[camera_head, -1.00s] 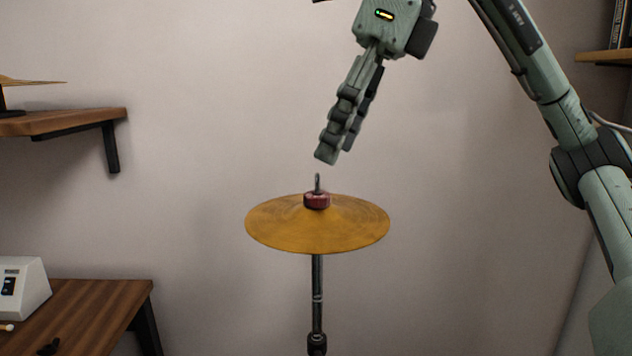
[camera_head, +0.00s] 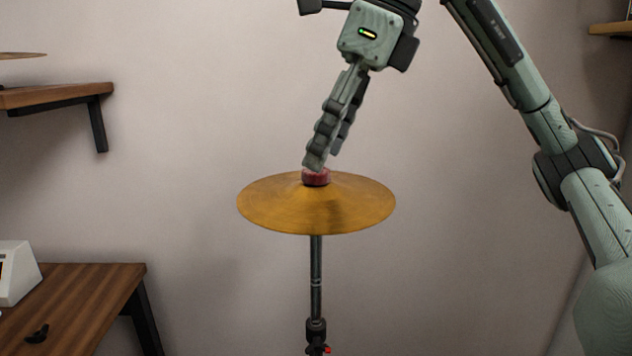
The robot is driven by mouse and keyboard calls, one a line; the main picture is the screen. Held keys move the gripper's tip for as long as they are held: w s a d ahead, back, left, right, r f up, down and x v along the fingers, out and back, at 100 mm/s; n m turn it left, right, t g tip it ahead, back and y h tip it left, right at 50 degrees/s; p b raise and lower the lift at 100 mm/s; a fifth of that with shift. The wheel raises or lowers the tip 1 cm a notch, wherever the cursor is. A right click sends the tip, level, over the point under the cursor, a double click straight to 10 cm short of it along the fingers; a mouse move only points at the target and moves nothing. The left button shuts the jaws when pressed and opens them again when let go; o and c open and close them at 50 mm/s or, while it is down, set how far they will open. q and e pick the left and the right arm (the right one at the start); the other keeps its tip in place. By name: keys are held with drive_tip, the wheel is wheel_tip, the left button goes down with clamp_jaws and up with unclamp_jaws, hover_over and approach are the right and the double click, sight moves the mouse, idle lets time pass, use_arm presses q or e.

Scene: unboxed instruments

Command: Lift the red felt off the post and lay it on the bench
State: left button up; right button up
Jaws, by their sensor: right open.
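The red felt (camera_head: 316,178) sits around the post on top of a golden cymbal, at the cymbal's centre. The tip of the post above the felt is hidden behind my gripper. My right gripper (camera_head: 325,161) is open, angled down from above, with its fingertips just over the felt; I cannot tell whether they touch it. The bench (camera_head: 80,290) is a brown wooden top at the lower left, partly cut off by the picture's edge. My left gripper is not in view.
The cymbal (camera_head: 316,212) lies level on a dark stand (camera_head: 316,280). A white device (camera_head: 18,272) and a small black wing-shaped piece (camera_head: 38,334) are on the bench. A wooden shelf (camera_head: 60,95) juts from the wall above it. The bench's right part is bare.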

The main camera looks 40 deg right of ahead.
drive_tip(key=shift+x, duration=1.15)
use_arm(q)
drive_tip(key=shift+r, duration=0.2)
use_arm(e)
drive_tip(key=c, duration=0.7)
drive_tip(key=shift+r, duration=0.1)
drive_tip(key=shift+c, duration=0.2)
